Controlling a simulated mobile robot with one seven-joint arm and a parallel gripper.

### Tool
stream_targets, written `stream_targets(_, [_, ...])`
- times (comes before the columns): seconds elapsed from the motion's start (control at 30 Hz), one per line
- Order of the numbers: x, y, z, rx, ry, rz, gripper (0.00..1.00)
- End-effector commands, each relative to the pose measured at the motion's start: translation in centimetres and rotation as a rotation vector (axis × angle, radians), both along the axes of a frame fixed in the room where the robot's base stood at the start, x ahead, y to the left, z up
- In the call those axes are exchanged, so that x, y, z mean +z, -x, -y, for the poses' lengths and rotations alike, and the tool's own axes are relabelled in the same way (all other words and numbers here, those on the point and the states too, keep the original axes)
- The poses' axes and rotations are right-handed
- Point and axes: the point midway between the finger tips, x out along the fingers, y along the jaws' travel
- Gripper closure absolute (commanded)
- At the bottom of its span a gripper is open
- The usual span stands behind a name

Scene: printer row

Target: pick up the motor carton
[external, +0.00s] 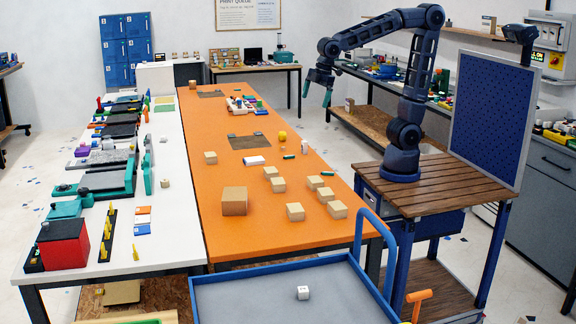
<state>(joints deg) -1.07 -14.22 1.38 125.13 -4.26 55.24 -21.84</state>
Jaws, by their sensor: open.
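Several plain cardboard cartons stand on the orange table (240,245). The largest is a brown box (234,201) near the front left of that table. Smaller ones include a carton (295,212), another carton (338,209) and one farther back (210,157). No label can be read, so I cannot tell which is the motor carton. My gripper (317,96) hangs high at the far right of the orange table, fingers pointing down. It is open and empty, well apart from all the cartons.
A white table (150,220) with several printers and a red box (63,243) adjoins on the left. A blue-framed grey cart (250,295) with a white cube (303,292) stands in front. A yellow object (282,136) and dark mats (250,142) lie farther back on the orange table.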

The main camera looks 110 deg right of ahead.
Motion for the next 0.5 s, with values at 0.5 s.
stream_targets(0.5, [-5.3,-14.4,-1.3,0.289,0.090,-0.123,0.00])
